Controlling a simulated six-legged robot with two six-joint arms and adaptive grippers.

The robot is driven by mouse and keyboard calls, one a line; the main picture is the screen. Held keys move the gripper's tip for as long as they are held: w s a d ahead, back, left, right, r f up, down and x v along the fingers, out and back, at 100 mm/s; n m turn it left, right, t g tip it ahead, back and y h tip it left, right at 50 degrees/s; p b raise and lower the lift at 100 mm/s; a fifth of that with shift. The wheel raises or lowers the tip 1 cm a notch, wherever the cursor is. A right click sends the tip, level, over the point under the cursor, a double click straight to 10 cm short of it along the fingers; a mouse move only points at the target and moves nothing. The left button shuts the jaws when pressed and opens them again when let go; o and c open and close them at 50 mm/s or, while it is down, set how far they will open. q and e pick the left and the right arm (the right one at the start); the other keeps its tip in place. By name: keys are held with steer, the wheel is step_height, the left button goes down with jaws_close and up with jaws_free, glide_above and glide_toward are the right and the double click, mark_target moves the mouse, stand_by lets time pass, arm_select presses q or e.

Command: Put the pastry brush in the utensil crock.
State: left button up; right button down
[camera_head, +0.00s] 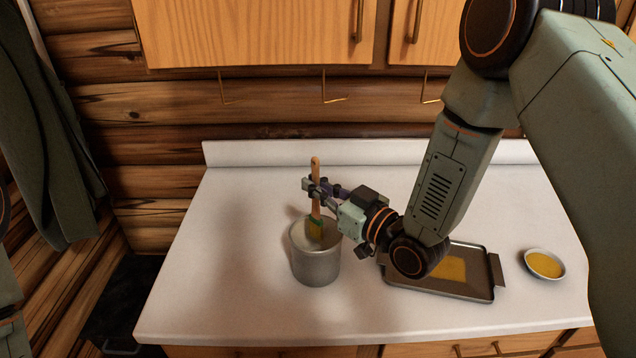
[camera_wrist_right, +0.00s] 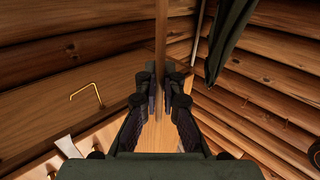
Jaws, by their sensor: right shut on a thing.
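The pastry brush (camera_head: 316,190) has a wooden handle and greenish-yellow bristles. It is upright, bristles down, in the head view. My right gripper (camera_head: 313,187) is shut on its handle. The handle also shows between the fingers in the right wrist view (camera_wrist_right: 160,45). The utensil crock (camera_head: 316,265) is a grey metal cylinder standing on the counter. The bristles show over the crock's mouth; I cannot tell how far they reach inside it. My left gripper is not in view; only a bit of my left arm shows at the left edge.
A dark baking tray (camera_head: 470,292) with a yellow patch lies right of the crock, under my right arm. A small white bowl (camera_head: 545,264) of yellow liquid stands further right. The white counter (camera_head: 220,290) is clear on the left. Hooks (camera_head: 334,99) hang below the cabinets.

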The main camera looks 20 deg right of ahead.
mark_target(322, 221)
steer(key=shift+w+f+b, duration=0.1)
steer(key=shift+f+b, duration=2.75)
steer(key=shift+f, duration=1.15)
steer(key=c, duration=1.4)
jaws_free()
steer(key=p+v, duration=0.4)
steer(key=v, duration=0.6)
steer(key=shift+p, duration=0.4)
